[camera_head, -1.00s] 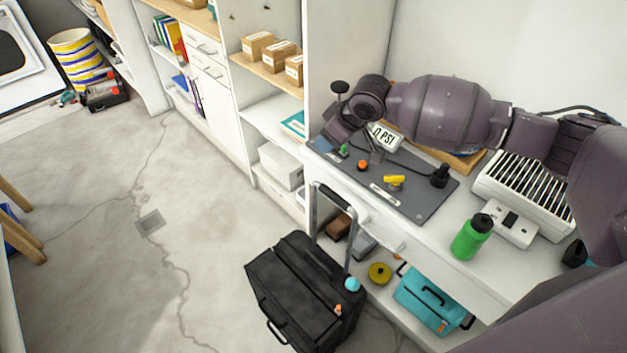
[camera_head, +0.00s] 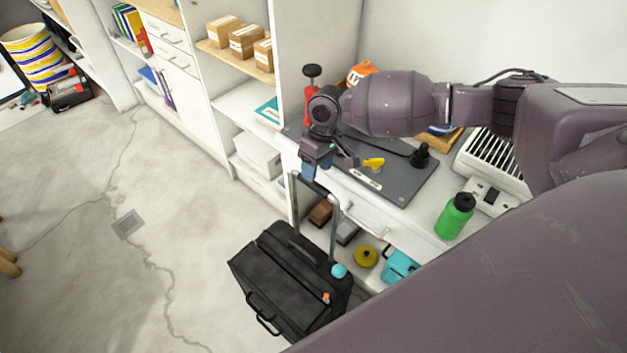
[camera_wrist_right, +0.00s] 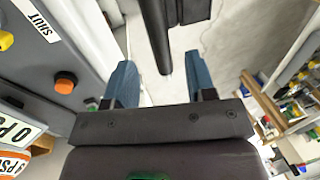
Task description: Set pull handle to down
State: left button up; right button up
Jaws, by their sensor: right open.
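The black suitcase (camera_head: 285,285) stands upright on the floor in front of the shelving. Its grey pull handle (camera_head: 334,220) is raised above its top. My right gripper (camera_head: 308,172) is just above the upper bar of the handle, pointing down. In the right wrist view my right gripper (camera_wrist_right: 160,85) is open, its two blue fingers apart. A dark bar, apparently the handle's grip (camera_wrist_right: 155,35), runs down the picture to between the fingertips. I cannot tell whether the fingers touch it. My left gripper is not in view.
The grey panel (camera_head: 405,187) with a yellow knob (camera_head: 373,163) lies on the shelf beside my right gripper. A green bottle (camera_head: 455,216) stands farther right. A white shelf divider (camera_head: 312,45) rises behind. The floor left of the suitcase is clear.

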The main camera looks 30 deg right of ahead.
jog(key=shift+s+a+f+b, duration=0.1)
jog(key=shift+a+f+b, duration=0.1)
jog(key=shift+f, duration=0.95)
jog(key=shift+a+f+b, duration=0.1)
jog(key=shift+a+f, duration=0.1)
jog(key=shift+f, duration=0.95)
jog(key=shift+c, duration=0.5)
grip_shut()
